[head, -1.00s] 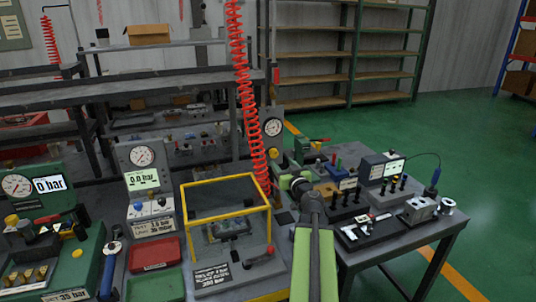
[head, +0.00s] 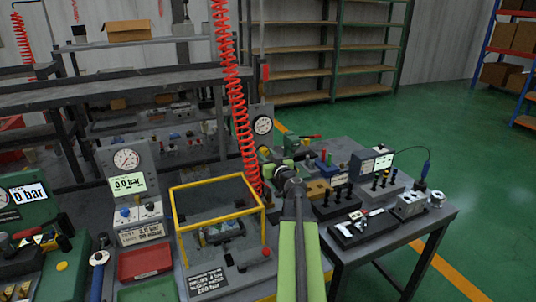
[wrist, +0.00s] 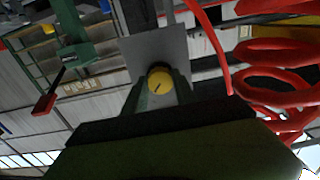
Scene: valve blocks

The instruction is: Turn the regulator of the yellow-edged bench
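The yellow-edged bench (head: 181,225) stands left of my arm in the head view, with a yellow frame over a dark top and fittings inside. My gripper (head: 284,172) is beyond its right side, close to the red coiled hose. In the wrist view a round yellow knob (wrist: 159,80) with a dark pointer mark sits on a grey plate (wrist: 160,48). The knob appears between the two fingers of my gripper (wrist: 160,92), which look apart, with no clear contact. The knob cannot be made out in the head view.
The red coiled hose (head: 230,80) hangs beside my gripper and fills the right of the wrist view (wrist: 270,85). A grey gauge panel (head: 263,140) stands behind. A table with several devices (head: 430,225) is at right. Green floor (head: 450,120) is clear beyond.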

